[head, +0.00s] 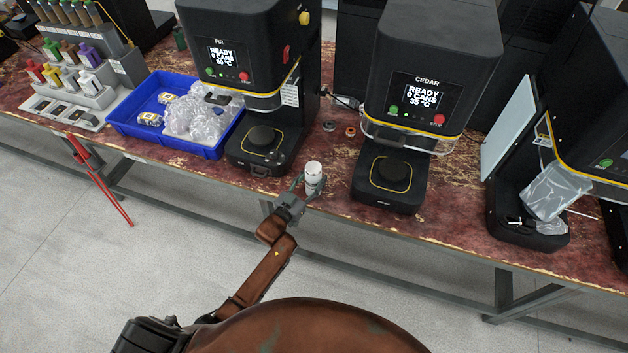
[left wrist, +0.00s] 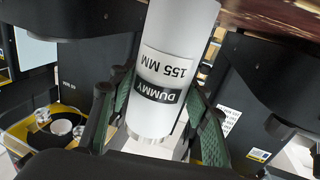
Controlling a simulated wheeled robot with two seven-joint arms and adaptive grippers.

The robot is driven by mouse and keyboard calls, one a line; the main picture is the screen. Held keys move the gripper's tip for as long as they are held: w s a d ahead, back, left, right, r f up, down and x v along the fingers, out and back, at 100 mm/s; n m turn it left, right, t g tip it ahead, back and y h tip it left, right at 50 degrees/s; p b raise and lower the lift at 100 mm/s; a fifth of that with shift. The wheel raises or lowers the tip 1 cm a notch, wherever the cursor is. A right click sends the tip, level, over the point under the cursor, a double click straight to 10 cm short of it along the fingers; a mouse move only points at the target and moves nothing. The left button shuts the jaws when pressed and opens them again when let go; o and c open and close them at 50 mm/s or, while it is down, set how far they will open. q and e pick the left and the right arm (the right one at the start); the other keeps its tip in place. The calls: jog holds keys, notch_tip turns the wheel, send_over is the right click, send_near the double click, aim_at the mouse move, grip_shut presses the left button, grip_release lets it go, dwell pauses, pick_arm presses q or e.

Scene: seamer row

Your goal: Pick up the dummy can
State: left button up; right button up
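The dummy can (head: 313,174) is a white cylinder near the front edge of the bench, between the FIR and CEDAR machines. In the left wrist view the can (left wrist: 163,75) fills the middle, with a label reading "155 MM" and a black "DUMMY" band. My left gripper (head: 304,186) reaches it from the front. In the left wrist view its two green-padded fingers (left wrist: 158,100) lie on either side of the can, very close to it. I cannot tell whether both pads press on it. The can's contact with the bench is unclear. My right gripper is not in view.
The FIR machine (head: 250,50) and CEDAR machine (head: 425,75) stand behind the can on either side. A blue tray (head: 120,112) with clear bags and small printed items is at left. Two small rings (head: 350,131) lie behind the can.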

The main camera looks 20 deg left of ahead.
pick_arm(q)
jog(key=c, duration=0.8)
jog(key=shift+c, duration=0.2)
